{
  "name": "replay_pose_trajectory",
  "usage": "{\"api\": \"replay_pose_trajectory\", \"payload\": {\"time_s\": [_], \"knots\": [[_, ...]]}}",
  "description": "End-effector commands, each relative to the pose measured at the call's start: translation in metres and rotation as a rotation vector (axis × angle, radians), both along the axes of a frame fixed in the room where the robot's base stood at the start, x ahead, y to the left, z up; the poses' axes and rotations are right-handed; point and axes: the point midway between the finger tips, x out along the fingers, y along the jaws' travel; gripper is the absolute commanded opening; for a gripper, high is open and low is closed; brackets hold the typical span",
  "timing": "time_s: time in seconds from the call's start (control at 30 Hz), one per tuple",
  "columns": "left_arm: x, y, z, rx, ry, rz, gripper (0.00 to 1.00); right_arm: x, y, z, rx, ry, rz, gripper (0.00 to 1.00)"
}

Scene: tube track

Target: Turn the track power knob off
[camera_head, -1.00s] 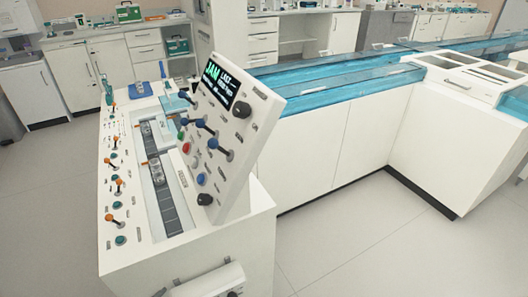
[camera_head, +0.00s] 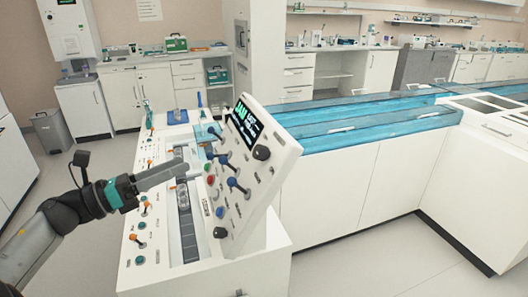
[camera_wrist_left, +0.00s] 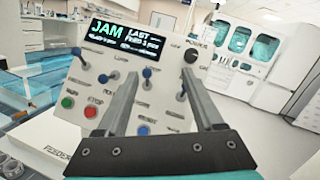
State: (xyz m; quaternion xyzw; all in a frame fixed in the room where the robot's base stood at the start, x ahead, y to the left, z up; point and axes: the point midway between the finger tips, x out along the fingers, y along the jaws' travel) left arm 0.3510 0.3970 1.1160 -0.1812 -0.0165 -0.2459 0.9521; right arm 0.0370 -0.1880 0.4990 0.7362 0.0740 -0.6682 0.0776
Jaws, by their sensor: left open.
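The tilted white control panel (camera_head: 240,175) carries a dark display with the word JAM, several blue-tipped levers and round buttons. A black knob (camera_head: 261,152) sits right of the display. In the left wrist view this knob (camera_wrist_left: 190,56) is beside a small label that looks like POWER; its pointer setting is too small to tell. A second black knob (camera_head: 220,232) is at the panel's lower edge. My left gripper (camera_head: 186,162) is left of the panel. In the left wrist view its two fingers (camera_wrist_left: 155,82) are apart and empty, pointing at the panel. My right gripper is not in view.
The bench's left strip (camera_head: 140,235) has several orange-tipped levers near my arm. A red button (camera_wrist_left: 67,102) and a green button (camera_wrist_left: 90,112) are on the panel. A blue-covered track (camera_head: 350,122) runs behind. Floor at front right is clear.

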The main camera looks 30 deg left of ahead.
Motion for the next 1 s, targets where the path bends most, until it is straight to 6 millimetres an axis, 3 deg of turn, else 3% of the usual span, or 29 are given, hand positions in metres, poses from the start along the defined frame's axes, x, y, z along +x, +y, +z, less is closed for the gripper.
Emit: {"api": "replay_pose_trajectory", "payload": {"time_s": [0.13, 0.37, 1.0], "knots": [[-0.016, -0.013, 0.018, 0.245, -0.065, -0.132, 0.69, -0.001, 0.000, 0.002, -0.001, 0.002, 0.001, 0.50], [-0.022, -0.022, 0.023, 0.362, -0.096, -0.203, 0.69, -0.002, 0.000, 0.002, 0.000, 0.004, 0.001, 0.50], [0.053, -0.087, 0.023, 0.358, -0.097, -0.203, 0.69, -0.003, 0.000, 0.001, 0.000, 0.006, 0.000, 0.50]]}}
